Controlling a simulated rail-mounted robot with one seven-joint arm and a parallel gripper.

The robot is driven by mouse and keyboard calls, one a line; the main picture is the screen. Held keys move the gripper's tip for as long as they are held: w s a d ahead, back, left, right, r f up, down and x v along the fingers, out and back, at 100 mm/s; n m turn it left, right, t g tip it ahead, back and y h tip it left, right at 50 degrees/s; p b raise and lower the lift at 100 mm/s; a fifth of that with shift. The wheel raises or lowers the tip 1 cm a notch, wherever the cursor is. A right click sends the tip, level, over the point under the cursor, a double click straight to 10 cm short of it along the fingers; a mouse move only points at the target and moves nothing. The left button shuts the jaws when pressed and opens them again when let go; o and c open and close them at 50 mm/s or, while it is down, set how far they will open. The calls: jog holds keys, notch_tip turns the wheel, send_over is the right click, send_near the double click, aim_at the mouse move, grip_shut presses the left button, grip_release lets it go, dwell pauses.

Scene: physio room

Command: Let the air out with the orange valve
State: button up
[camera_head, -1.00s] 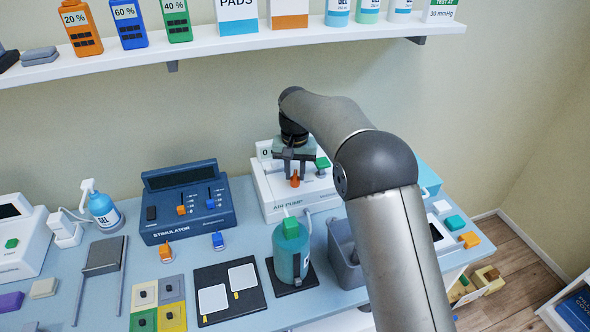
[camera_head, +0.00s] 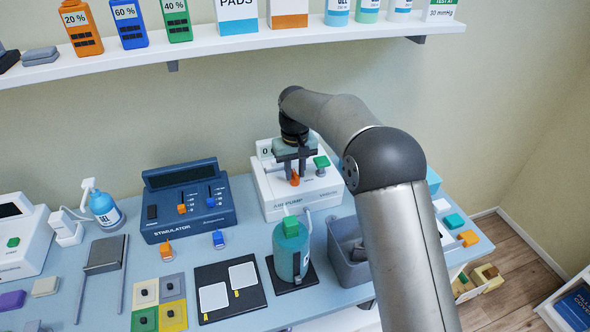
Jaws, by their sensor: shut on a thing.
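The white air pump (camera_head: 280,207) stands at the back of the bench, against the wall. Its orange valve (camera_head: 295,179) is a small knob on the top face, and a green knob (camera_head: 322,163) sits to its right. A small display at the pump's back left (camera_head: 264,149) reads 0. My gripper (camera_head: 294,169) points down over the pump, with its jaws shut on the orange valve. Part of the valve is hidden between the fingers.
A teal bottle with a green top (camera_head: 290,247) stands in front of the pump, and a grey bin (camera_head: 350,268) is to its right. The blue stimulator (camera_head: 189,210) is to the left. A shelf (camera_head: 240,43) with bottles and boxes runs above.

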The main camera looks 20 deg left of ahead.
aim_at(295, 173)
jog(key=o, duration=0.6)
jog(key=shift+o, duration=0.2)
jog(key=shift+r, duration=0.15)
notch_tip(295, 173, up, 7)
jog(key=shift+r+b, duration=0.15)
jog(key=shift+b, duration=0.35)
